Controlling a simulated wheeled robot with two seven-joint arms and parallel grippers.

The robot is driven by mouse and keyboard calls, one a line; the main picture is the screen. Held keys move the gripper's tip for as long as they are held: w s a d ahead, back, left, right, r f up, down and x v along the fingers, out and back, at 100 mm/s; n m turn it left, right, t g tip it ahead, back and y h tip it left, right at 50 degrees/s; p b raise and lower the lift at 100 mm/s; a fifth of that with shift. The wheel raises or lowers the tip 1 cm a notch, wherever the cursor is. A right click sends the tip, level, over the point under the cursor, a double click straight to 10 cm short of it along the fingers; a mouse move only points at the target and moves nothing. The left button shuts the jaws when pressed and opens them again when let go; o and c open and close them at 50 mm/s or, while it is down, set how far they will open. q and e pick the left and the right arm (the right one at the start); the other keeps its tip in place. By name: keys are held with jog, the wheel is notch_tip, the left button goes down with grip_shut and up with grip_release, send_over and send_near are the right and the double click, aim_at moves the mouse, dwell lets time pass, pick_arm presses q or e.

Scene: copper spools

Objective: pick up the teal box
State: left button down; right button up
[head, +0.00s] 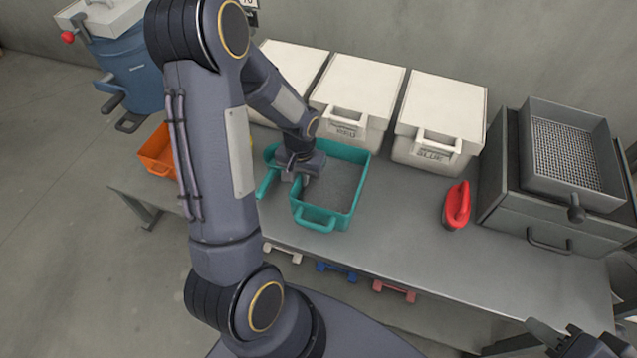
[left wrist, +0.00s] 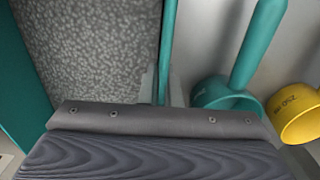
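The teal box (head: 345,213) stands on the grey table, open at the top, with grey granular material inside. My left gripper (head: 305,178) is at its left wall. In the left wrist view the teal box (left wrist: 167,45) shows its wall running between the two fingertips (left wrist: 163,88), one inside and one outside, both close against it. The gripper looks shut on this wall; the lower finger parts are hidden by the gripper body. My right gripper (head: 590,346) is at the bottom right corner, partly cut off and away from the box.
A teal scoop (left wrist: 258,45) and a yellow scoop (left wrist: 302,112) lie just left of the box. Several white lidded bins (head: 440,105) stand behind. A red-handled tool (head: 457,204) and a grey sieve tray (head: 565,150) on a drawer unit are right. An orange bin (head: 157,152) is left.

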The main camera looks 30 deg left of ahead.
pick_arm(q)
jog(key=shift+r, duration=0.15)
jog(key=shift+w+r, duration=0.1)
jog(key=shift+r, duration=0.1)
jog(key=r, duration=0.3)
jog(key=shift+d+r, duration=0.2)
jog(key=shift+d, duration=0.1)
jog(key=s+d+r+b, duration=0.1)
jog(key=s+d+r, duration=0.6)
jog(key=d+r, duration=0.2)
jog(key=shift+s+d, duration=0.35)
jog(key=shift+d, duration=0.8)
